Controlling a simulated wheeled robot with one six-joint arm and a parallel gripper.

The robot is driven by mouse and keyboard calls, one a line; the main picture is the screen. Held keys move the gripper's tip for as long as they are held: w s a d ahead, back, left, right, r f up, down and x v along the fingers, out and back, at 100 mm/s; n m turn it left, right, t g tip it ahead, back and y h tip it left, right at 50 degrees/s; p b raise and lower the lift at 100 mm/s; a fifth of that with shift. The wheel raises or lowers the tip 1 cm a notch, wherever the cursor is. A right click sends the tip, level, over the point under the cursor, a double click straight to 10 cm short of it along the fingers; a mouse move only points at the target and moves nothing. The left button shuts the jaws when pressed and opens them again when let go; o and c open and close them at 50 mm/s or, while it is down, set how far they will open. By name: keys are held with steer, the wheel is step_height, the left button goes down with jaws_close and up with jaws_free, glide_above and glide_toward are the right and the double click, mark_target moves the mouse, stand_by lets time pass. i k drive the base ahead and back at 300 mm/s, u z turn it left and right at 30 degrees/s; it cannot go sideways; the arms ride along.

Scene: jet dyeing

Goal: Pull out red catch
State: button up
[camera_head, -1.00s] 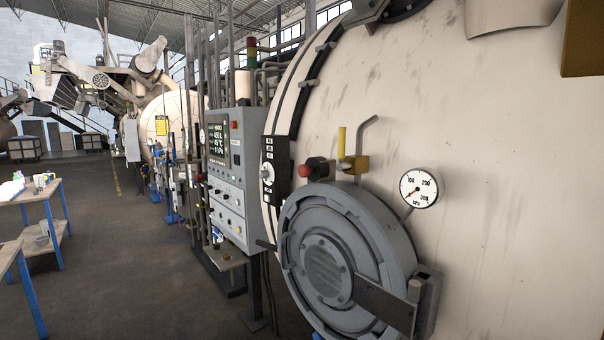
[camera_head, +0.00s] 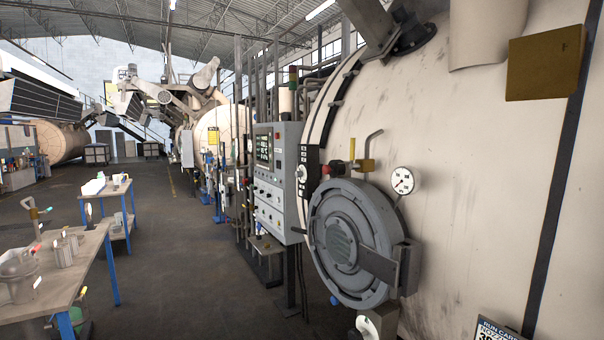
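The red catch (camera_head: 327,169) is a small red knob at the upper left of the round grey door (camera_head: 345,240) on the large cream vessel (camera_head: 480,190). It sits beside a brass valve with a yellow handle (camera_head: 352,150) and just right of a black switch strip (camera_head: 307,172). The catch is small in view, and I cannot tell how far it sticks out. The door looks closed against the vessel. My gripper is not in view.
A control panel (camera_head: 277,185) stands left of the door. A pressure gauge (camera_head: 402,180) is at its upper right. A workbench with metal vessels (camera_head: 95,255) stands at the left, with another bench (camera_head: 110,187) beyond. The floor (camera_head: 190,270) between benches and machine is clear.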

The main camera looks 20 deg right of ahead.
mark_target(327, 169)
steer(key=u, duration=0.4)
steer(key=i, duration=0.95)
steer(key=u, duration=0.15)
